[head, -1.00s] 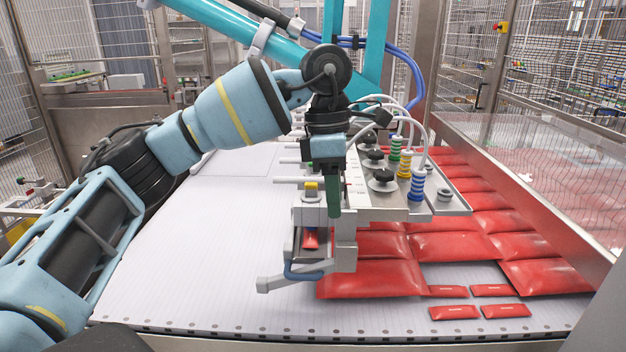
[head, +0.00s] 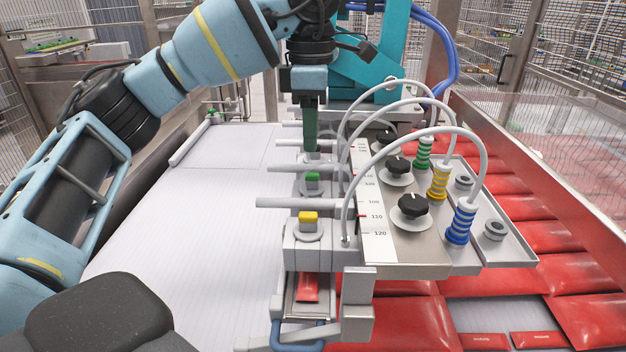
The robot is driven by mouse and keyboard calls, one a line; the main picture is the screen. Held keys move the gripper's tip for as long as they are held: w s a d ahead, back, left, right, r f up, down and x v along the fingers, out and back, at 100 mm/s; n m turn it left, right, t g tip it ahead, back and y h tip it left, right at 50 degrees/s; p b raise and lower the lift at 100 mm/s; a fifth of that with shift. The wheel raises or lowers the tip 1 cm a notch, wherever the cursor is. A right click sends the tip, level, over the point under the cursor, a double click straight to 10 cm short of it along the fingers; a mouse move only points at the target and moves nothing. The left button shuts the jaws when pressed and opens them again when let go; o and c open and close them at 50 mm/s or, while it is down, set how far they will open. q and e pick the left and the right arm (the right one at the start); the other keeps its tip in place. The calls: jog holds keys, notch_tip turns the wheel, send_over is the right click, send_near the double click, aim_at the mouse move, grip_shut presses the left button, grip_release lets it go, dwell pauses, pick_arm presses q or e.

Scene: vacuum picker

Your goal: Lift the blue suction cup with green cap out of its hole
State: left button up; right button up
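The blue ribbed suction cup (head: 460,222) stands upright in the machine's metal plate, at the near end of a row, with a white hose from its top; I see no green cap on it. A green cap (head: 312,178) sits on a grey block left of the scale. My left gripper (head: 311,145) points down above and behind this green cap in the picture. Its dark green fingers show edge-on, so I cannot tell whether they are open.
A yellow-capped block (head: 308,222) stands nearest me. Green (head: 423,152) and yellow (head: 439,180) ribbed cups share the plate with black knobs (head: 412,206) and arching hoses. Two ringed holes (head: 495,229) lie on the right ledge. Red pouches (head: 560,271) lie below; the left conveyor (head: 200,235) is clear.

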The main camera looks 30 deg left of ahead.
aim_at(312, 174)
pick_arm(q)
jog(key=shift+w+a+r, duration=0.1)
jog(key=shift+w+r, duration=0.05)
jog(key=shift+f, duration=0.5)
jog(key=shift+f+b, duration=0.35)
jog(key=shift+f, duration=0.95)
notch_tip(312, 174, down, 4)
jog(key=shift+f, duration=0.1)
grip_shut()
pick_arm(e)
jog(key=shift+s+d+f, duration=0.1)
jog(key=shift+s+f, duration=0.1)
jog(key=shift+f, duration=0.05)
